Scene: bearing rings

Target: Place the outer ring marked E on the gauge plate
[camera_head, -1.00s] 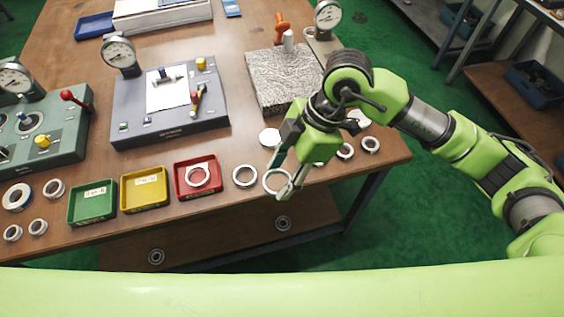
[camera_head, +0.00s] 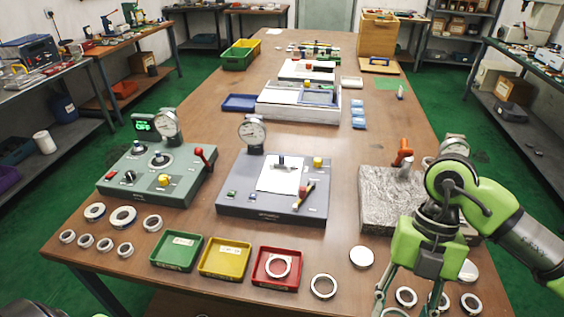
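My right gripper (camera_head: 402,307) points down at the table's front right. A bare metal ring (camera_head: 394,312) is at its fingertips, partly cut off by the bottom edge; the fingers appear closed on it. I cannot read any letter on it. A blue-grey gauge plate (camera_head: 235,196) with a dial, a white sheet and a yellow knob stands mid-table, left of the gripper. A speckled stone plate (camera_head: 378,209) with another dial stands behind the gripper, partly hidden by my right arm. I cannot tell which plate the task means. My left gripper is not in view.
Green (camera_head: 176,264), yellow (camera_head: 202,271) and red (camera_head: 257,280) trays line the front; the red one holds a ring. A green gauge fixture (camera_head: 190,192) and several rings are at left.

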